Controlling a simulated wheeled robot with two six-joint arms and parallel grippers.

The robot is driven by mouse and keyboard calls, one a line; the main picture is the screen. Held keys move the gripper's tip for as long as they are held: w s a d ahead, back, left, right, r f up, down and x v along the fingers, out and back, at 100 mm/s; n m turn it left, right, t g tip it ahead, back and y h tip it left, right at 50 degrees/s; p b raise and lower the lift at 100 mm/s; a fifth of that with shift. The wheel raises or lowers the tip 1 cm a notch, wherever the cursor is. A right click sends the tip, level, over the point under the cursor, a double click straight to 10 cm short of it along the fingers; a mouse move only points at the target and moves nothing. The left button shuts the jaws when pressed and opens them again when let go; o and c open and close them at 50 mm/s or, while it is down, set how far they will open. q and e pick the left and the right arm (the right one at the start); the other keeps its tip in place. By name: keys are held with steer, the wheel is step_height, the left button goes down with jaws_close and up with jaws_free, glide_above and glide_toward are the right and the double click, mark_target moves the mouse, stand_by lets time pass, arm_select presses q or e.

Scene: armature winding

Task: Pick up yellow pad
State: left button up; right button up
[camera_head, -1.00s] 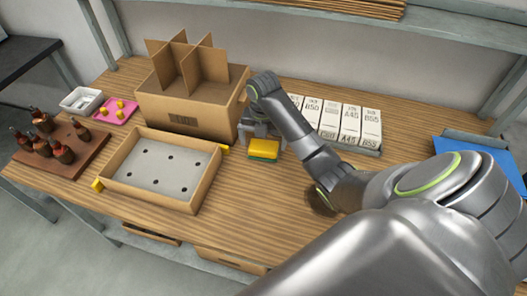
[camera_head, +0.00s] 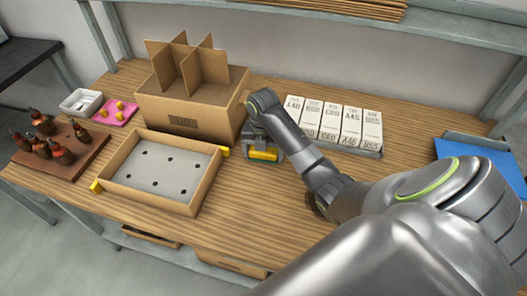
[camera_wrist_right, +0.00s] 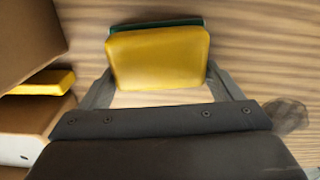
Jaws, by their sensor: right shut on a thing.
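The yellow pad (camera_head: 264,155) is a small block with a dark green layer under it, right of the shallow tray on the wooden table. My right gripper (camera_head: 263,148) reaches down over it and is shut on it, partly covering it. In the right wrist view the yellow pad (camera_wrist_right: 158,58) sits between the two fingers of my right gripper (camera_wrist_right: 162,82), with the green layer (camera_wrist_right: 155,24) showing along its far edge. I cannot tell if the pad touches the table. My left gripper is not in view.
The shallow cardboard tray (camera_head: 148,201) with yellow corner pieces is close left of the pad. A large divided carton (camera_head: 185,110) stands behind left. White labelled boxes (camera_head: 328,125) stand right, and a blue sheet (camera_head: 475,172) lies far right. The table front (camera_head: 245,210) is clear.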

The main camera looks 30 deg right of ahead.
steer(key=shift+r, duration=0.1)
steer(key=shift+r, duration=0.2)
step_height(320, 180, up, 2)
steer(key=shift+r, duration=0.1)
step_height(320, 180, up, 7)
steer(key=p, duration=0.6)
steer(key=shift+r+p, duration=0.15)
steer(key=shift+p, duration=0.25)
